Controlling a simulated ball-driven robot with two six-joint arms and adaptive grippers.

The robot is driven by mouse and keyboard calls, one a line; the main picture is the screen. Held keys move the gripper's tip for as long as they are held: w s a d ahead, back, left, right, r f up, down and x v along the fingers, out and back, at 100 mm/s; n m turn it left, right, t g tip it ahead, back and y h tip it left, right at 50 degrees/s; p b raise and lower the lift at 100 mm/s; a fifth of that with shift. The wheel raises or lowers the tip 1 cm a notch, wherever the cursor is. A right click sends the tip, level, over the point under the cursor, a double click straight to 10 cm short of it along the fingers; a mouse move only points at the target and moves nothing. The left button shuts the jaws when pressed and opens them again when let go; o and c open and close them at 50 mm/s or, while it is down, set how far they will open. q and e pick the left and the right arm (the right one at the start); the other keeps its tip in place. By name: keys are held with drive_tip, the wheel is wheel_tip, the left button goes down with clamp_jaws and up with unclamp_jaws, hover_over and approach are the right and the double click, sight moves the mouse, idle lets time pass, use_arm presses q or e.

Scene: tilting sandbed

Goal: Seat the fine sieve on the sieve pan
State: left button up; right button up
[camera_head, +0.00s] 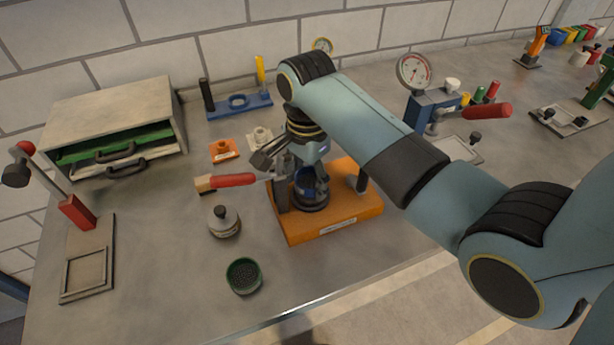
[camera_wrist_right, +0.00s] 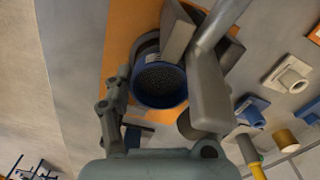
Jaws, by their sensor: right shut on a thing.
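The fine sieve appears as a blue ring with dark mesh (camera_wrist_right: 160,86) in the right wrist view. In the head view only a small blue part (camera_head: 305,181) shows between the fingers. My right gripper (camera_head: 309,176) comes from above and is shut on the blue sieve; its fingers also show in the right wrist view (camera_wrist_right: 163,100). A dark round base, seemingly the sieve pan (camera_head: 311,203), is directly below on the orange stand (camera_head: 336,222). The fingers hide the join, so I cannot tell whether sieve and pan touch. My left gripper is not in view.
A green sieve (camera_head: 244,277) and a knobbed lid (camera_head: 224,223) lie on the bench to the left. A blue gauge press (camera_head: 428,112) stands right.

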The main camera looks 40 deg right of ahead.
drive_tip(key=shift+f, duration=0.35)
idle(0.5)
drive_tip(key=o, duration=1.2)
wheel_tip(320, 180, up, 12)
drive_tip(key=shift+r, duration=0.1)
